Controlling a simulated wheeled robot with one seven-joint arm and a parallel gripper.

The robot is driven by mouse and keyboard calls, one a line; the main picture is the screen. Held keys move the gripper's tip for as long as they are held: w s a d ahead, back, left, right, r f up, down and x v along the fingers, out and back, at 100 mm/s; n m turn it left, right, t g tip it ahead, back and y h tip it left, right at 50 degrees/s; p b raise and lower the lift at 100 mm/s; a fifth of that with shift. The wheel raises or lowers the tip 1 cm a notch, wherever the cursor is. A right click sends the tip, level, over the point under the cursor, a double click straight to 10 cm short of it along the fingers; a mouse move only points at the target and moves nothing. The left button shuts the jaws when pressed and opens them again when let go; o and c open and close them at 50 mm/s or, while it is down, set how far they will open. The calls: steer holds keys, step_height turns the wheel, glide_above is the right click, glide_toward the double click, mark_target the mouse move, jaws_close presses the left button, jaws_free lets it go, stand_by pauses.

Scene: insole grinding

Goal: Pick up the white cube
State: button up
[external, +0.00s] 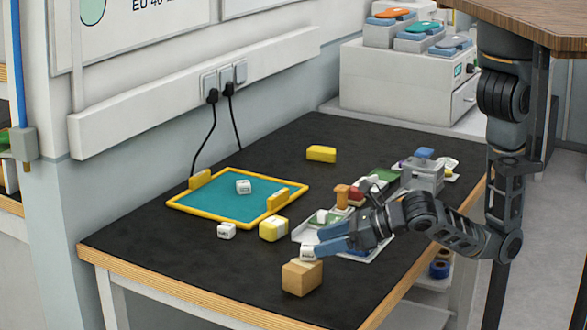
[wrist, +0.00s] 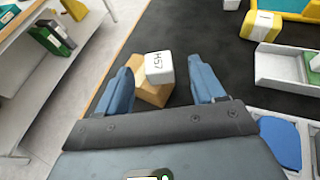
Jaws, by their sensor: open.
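A white cube (wrist: 160,68) with dark lettering sits on a tan wooden block (wrist: 152,95). In the external view the cube (external: 308,253) rests on top of the block (external: 301,279) near the front edge of the black bench. My gripper (external: 319,243) has blue fingers and reaches in from the right at the cube's height. In the wrist view my gripper (wrist: 163,78) is open, with the cube ahead between its fingertips and gaps on both sides. Another white cube (external: 243,187) lies in the yellow-rimmed tray, and one more (external: 226,231) stands outside it.
The teal, yellow-rimmed tray (external: 193,210) lies at the left. A yellow-and-white block (external: 273,229) and a light compartment tray (external: 372,254) lie near my gripper. A yellow block (external: 321,154) stands farther back. The bench's left front is clear.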

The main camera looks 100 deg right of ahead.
steer(key=shift+x, duration=1.9)
steer(key=shift+a, duration=0.1)
steer(key=shift+c, duration=0.4)
steer(key=c, duration=1)
step_height(320, 180, up, 9)
steer(key=shift+f+p, duration=0.1)
steer(key=shift+p, duration=0.75)
steer(key=shift+c, duration=0.2)
steer(key=s+d+r+m+g+h+b, duration=0.1)
steer(key=s+d+r+m+g+h, duration=0.2)
steer(key=d, duration=0.4)
steer(key=m+h+b, duration=0.1)
steer(key=m+b, duration=0.1)
glide_above(305, 265)
step_height(305, 265, down, 8)
steer(key=shift+d+r, duration=0.15)
steer(key=shift+r, duration=0.05)
steer(key=shift+h, duration=0.3)
steer(key=shift+f, duration=2)
